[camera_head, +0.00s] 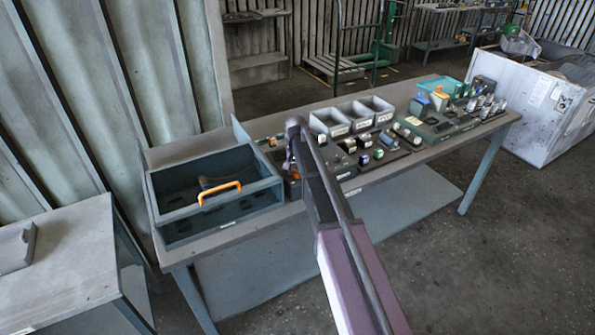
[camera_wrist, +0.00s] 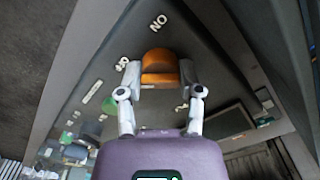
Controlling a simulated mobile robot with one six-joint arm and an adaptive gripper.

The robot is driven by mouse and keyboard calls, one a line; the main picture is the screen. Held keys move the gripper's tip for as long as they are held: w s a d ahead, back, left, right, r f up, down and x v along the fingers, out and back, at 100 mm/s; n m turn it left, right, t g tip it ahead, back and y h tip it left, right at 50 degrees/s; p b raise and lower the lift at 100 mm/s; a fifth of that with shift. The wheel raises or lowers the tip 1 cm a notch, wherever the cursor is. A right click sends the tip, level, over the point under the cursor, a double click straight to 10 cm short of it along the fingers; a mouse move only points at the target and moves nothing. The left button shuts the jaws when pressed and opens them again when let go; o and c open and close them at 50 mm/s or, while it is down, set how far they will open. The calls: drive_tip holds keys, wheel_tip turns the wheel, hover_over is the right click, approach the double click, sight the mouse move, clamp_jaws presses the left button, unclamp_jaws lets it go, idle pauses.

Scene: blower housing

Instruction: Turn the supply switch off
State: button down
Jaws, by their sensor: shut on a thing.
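The supply switch shows in the wrist view as an orange knob (camera_wrist: 160,66) on a dark grey panel (camera_wrist: 100,75). An ON label, seen upside down, stands just beyond the knob, and another white label lies to its left. My gripper (camera_wrist: 160,75) has one finger on each side of the knob and is shut on it. In the head view my arm reaches across the front of the workbench and hides the gripper's fingertips and most of this panel.
The workbench (camera_head: 430,158) carries a blue-grey open box (camera_head: 165,222) with an orange handle at left. Grey bins (camera_head: 330,122) and several small parts stand to the right of my arm. A green round piece (camera_wrist: 108,105) sits on the panel near the knob.

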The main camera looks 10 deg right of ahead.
drive_tip(key=shift+w, duration=0.2)
drive_tip(key=shift+c, duration=1.3)
unclamp_jaws()
drive_tip(key=shift+f, duration=0.1)
drive_tip(key=shift+s, duration=0.1)
